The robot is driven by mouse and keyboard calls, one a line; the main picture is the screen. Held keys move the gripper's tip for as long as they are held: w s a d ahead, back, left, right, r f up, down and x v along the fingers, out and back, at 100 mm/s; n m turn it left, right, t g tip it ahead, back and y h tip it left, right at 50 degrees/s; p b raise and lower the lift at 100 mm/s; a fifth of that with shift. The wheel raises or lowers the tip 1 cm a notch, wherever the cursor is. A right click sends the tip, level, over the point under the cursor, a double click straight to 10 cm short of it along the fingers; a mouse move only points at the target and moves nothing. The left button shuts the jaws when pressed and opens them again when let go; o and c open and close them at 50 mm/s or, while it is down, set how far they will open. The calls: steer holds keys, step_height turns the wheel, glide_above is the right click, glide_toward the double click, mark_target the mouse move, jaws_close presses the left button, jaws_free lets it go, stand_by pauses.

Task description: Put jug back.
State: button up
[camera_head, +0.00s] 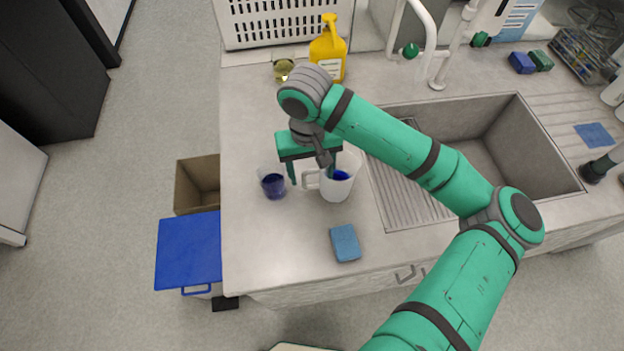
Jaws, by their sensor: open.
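The white jug (337,188) stands on the counter left of the sink, with its handle (310,180) facing left. Blue shows inside it. My gripper (311,176) is open and points down at the jug's left side. One finger is left of the handle and the other appears over or inside the jug's opening. I cannot tell whether either finger touches the jug. My arm reaches in from the lower right and hides part of the jug's far side.
A clear beaker with dark blue liquid (273,185) stands close left of my gripper. A blue sponge (345,243) lies in front of the jug. A yellow bottle (328,50) and a white crate (285,22) are behind. The sink (480,150) and tap (432,60) are right.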

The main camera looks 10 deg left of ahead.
step_height(320, 180, up, 6)
steer(key=shift+a+f, duration=0.1)
stand_by(0.7)
